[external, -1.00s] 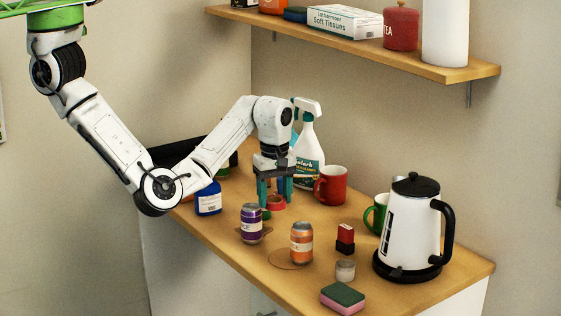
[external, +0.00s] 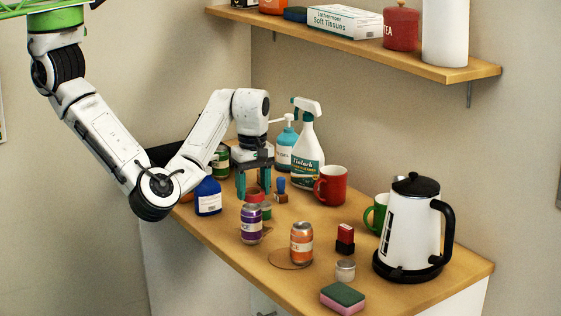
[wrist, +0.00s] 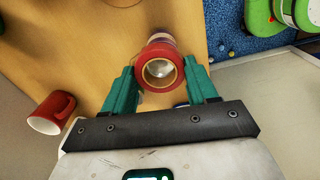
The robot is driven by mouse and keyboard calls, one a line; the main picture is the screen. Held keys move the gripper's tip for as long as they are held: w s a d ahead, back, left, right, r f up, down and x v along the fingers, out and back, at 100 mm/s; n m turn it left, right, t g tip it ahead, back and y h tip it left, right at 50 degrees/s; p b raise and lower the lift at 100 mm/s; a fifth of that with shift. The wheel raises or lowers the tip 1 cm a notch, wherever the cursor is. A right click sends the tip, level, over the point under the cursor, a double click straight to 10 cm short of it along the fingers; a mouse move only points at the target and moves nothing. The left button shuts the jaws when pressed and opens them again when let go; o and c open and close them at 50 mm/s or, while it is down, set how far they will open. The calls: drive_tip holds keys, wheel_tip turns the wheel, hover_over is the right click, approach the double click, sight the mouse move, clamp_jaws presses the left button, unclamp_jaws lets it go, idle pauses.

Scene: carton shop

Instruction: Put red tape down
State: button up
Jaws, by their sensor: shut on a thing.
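My gripper (external: 254,192) is shut on the red tape (wrist: 160,72), a red ring held between the teal fingers in the wrist view. In the external view the red tape (external: 256,197) shows just above and behind the top of a purple can (external: 250,224). A silvery round surface shows through the ring in the wrist view. I cannot tell whether the tape touches anything under it.
A red mug (external: 331,185), spray bottle (external: 307,150) and blue-handled stamp (external: 281,189) stand to the right. A blue bottle (external: 208,197) stands left. An orange can (external: 301,243), red-black block (external: 345,238) and white kettle (external: 409,230) stand nearer the front and right.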

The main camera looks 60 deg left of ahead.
drive_tip(key=w+a+f+n+b, duration=0.2)
drive_tip(key=w+a+n+b, duration=0.3)
drive_tip(key=a, duration=0.5)
drive_tip(key=n+b, duration=0.2)
drive_tip(key=n, duration=0.2)
hover_over(242, 203)
wheel_tip(242, 203, down, 10)
drive_tip(key=shift+a+f+p, duration=0.15)
drive_tip(key=shift+f+p, duration=0.05)
drive_tip(key=shift+p, duration=0.6)
drive_tip(key=shift+f, duration=0.2)
drive_tip(key=o, duration=1)
drive_tip(key=shift+r, duration=0.1)
